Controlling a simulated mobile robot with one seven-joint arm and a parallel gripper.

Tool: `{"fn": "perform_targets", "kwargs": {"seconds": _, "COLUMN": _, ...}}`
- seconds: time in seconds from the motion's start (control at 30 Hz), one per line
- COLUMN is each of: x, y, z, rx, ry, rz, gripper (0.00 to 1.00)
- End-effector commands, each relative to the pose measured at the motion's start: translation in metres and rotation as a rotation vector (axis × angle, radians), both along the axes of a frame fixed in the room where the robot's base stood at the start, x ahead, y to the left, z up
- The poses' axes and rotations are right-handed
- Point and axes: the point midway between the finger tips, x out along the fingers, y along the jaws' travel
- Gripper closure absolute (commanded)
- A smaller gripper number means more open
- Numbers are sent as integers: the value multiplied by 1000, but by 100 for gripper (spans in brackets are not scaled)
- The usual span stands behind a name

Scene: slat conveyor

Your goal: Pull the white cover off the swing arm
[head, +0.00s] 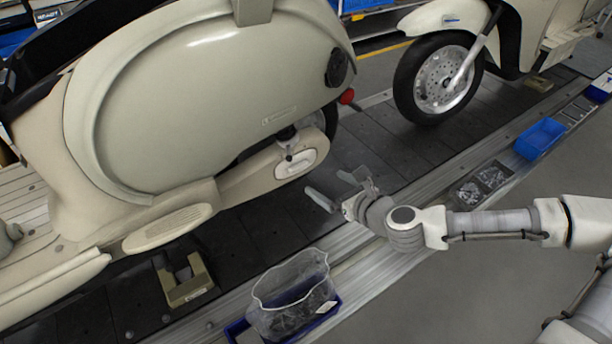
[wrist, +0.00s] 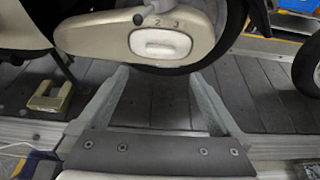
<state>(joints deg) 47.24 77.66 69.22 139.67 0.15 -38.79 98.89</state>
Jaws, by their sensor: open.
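The white cover (head: 310,157) is a small rounded plate on the beige swing arm (head: 255,172) at the rear of the near scooter. In the wrist view the cover (wrist: 160,43) sits on the swing arm (wrist: 95,38) below printed numbers, straight ahead of my gripper. My gripper (head: 341,186) is open and empty, to the right of and below the cover, apart from it. In the wrist view its two fingers (wrist: 160,84) point toward the swing arm with clear space between them. The whole cover face shows in the wrist view.
A blue bin with a clear plastic bag (head: 290,290) stands on the conveyor edge below. A beige support block (head: 184,279) sits under the near scooter. A second scooter's wheel (head: 438,78) is at the upper right. A blue tray (head: 540,138) lies along the right edge.

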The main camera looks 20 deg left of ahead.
Motion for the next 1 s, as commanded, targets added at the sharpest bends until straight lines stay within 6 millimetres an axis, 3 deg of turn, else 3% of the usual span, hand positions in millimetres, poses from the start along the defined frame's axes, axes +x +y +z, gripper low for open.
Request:
{"fn": "perform_targets", "kwargs": {"seconds": 0.5, "x": 56, "y": 66, "z": -38, "rx": -1, "ry": -1, "rz": 0, "gripper": 0}}
{"fn": "perform_targets", "kwargs": {"seconds": 1.0, "x": 67, "y": 78, "z": -43, "rx": -1, "ry": 0, "rz": -1, "gripper": 0}}
